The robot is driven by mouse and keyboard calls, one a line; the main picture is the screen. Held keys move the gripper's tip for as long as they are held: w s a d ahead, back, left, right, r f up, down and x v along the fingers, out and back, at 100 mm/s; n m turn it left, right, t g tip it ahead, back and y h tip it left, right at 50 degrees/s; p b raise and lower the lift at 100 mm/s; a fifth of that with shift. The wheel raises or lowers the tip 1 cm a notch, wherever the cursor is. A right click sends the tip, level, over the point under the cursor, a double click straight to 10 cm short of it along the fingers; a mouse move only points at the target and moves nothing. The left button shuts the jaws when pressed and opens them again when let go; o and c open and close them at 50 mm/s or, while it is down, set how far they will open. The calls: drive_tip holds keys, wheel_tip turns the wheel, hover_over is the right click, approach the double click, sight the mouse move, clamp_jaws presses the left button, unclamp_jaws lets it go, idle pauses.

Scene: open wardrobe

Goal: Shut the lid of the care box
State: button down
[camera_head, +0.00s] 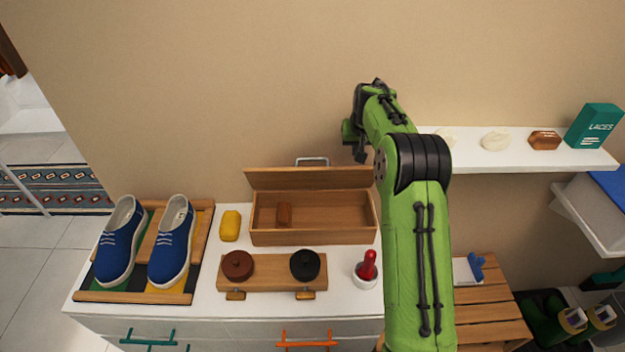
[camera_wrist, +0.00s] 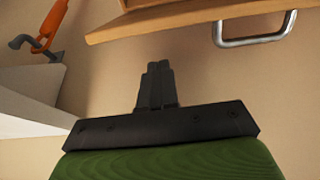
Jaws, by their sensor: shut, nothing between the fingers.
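The care box (camera_head: 313,238) is a wooden box on the white cabinet top, with a brown object (camera_head: 284,214) inside it. Its lid (camera_head: 290,179) stands open at the back, tilted up, with a metal handle (camera_head: 312,160) on its upper edge. In the wrist view the lid's edge (camera_wrist: 180,20) and the handle (camera_wrist: 256,40) show at the top. My gripper (camera_head: 361,155) is behind and right of the lid, near its right end. In the wrist view my gripper (camera_wrist: 157,68) is shut and empty, apart from the lid and handle.
Blue shoes (camera_head: 146,240) stand on a rack at left. A yellow sponge (camera_head: 230,225), a wooden holder with two round tins (camera_head: 272,272) and a red-handled brush (camera_head: 368,265) surround the box. A white shelf (camera_head: 530,157) with small items is at right. The wall is close behind.

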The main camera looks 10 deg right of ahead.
sight(357, 171)
drive_tip(key=shift+f+b, duration=1.5)
drive_tip(key=shift+f, duration=0.7)
drive_tip(key=shift+s+a+f+b, duration=0.1)
drive_tip(key=shift+s+f+b, duration=0.15)
drive_tip(key=shift+s+b, duration=0.4)
drive_tip(key=shift+s+a+f+b, duration=0.1)
drive_tip(key=shift+s+f+b, duration=0.2)
drive_tip(key=shift+b, duration=0.6)
drive_tip(key=shift+s, duration=0.1)
drive_tip(key=shift+s+a+f+b, duration=0.15)
drive_tip(key=shift+s+f+b, duration=0.15)
drive_tip(key=shift+s+b, duration=0.55)
drive_tip(key=shift+b, duration=0.45)
drive_tip(key=shift+f, duration=0.1)
drive_tip(key=shift+s+a+f+b, duration=0.2)
drive_tip(key=shift+s+f+b, duration=0.25)
drive_tip(key=shift+s+b, duration=0.6)
drive_tip(key=shift+w+b, duration=0.2)
drive_tip(key=shift+b, duration=0.1)
